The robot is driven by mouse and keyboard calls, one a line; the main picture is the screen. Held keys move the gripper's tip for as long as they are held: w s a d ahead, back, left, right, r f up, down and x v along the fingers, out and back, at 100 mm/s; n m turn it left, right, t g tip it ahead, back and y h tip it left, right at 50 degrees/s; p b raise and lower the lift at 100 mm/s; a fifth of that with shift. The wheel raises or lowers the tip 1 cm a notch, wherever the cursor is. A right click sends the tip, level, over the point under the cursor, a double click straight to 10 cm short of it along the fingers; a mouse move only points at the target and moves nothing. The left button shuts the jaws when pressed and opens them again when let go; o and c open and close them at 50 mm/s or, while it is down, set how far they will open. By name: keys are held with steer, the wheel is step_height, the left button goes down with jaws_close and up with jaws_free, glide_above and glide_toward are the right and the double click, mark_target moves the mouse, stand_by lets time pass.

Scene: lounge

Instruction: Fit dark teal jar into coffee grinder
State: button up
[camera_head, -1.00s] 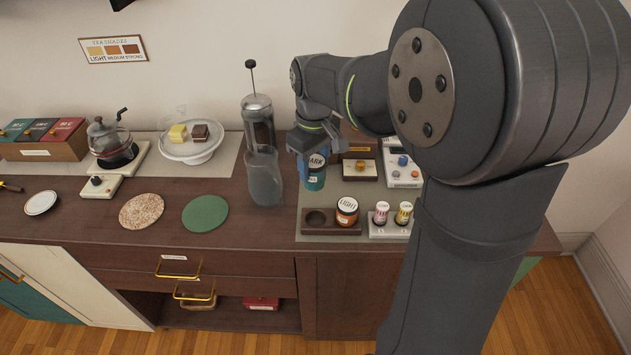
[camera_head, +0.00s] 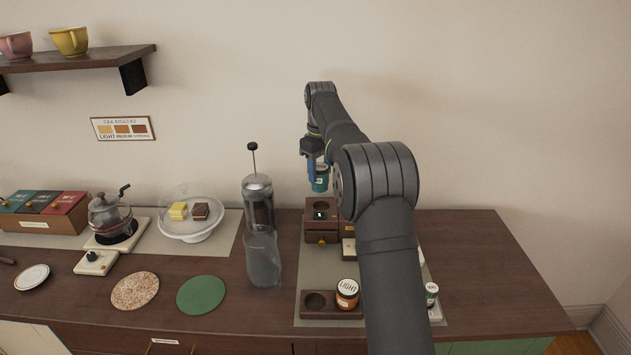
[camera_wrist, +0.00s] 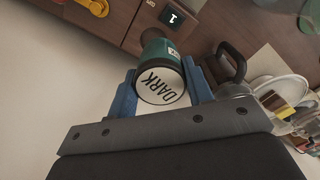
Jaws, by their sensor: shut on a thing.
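The dark teal jar (camera_head: 320,178) is held in the air by my gripper (camera_head: 313,158), above and behind the counter. In the wrist view the jar's white end marked DARK (camera_wrist: 161,87) faces the camera, between the two blue fingers. My gripper is shut on the jar. A brown wooden box with a dark top opening and a brass knob (camera_head: 318,228), which looks like the coffee grinder, stands below the jar. The jar is apart from it. In the wrist view a wooden face bears a "1" plate (camera_wrist: 173,17). My arm hides part of the counter right of the box.
The orange-labelled LIGHT jar (camera_head: 347,293) sits in a wooden holder (camera_head: 318,309) beside an empty round recess. A French press (camera_head: 258,200) and a glass carafe (camera_head: 262,258) stand left of the box. The counter's right end is clear.

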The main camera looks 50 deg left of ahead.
mark_target(321, 184)
steer(key=shift+w+a+f, duration=0.1)
steer(key=shift+w+a, duration=0.25)
steer(key=shift+w, duration=0.35)
steer(key=shift+f, duration=3)
steer(key=shift+f, duration=1.35)
steer(key=o, duration=1.1)
steer(key=shift+o, duration=0.2)
steer(key=shift+r, duration=3.75)
steer(key=shift+f, duration=0.1)
